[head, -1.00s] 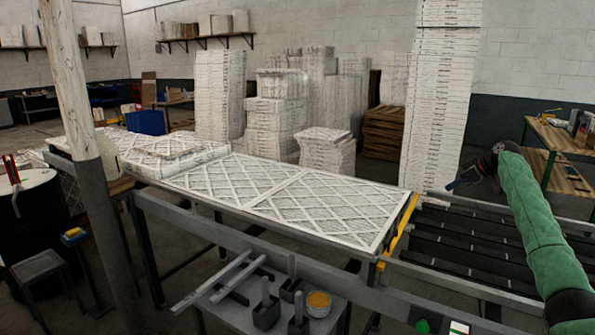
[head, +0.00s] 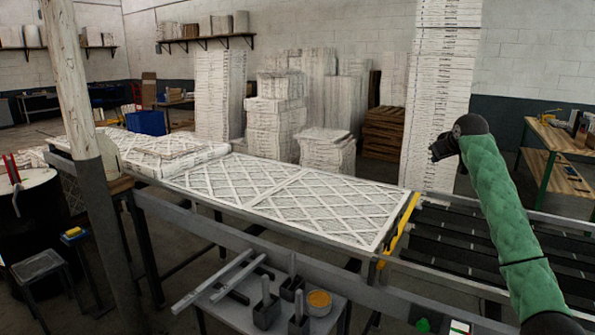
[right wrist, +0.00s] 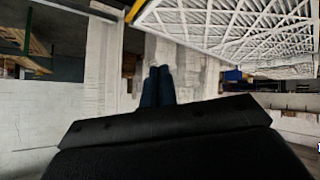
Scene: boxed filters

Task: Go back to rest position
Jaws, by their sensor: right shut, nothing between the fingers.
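My right arm, in a green sleeve, reaches up from the lower right of the head view. My right gripper (head: 436,150) is raised above the dark roller conveyor, to the right of the white filters. In the right wrist view its fingers (right wrist: 157,72) are together with nothing between them. My left gripper is in neither view. Flat white lattice filters (head: 290,195) lie on the long table in the middle of the head view. They also show at the upper right of the right wrist view (right wrist: 235,28), apart from the gripper.
The roller conveyor (head: 470,245) runs at the right, past a yellow edge (head: 400,228). A tall filter stack (head: 438,100) stands behind it. A wooden post (head: 70,80) rises at the left. A small table (head: 275,300) with holders and a yellow-topped tin (head: 318,302) is in front.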

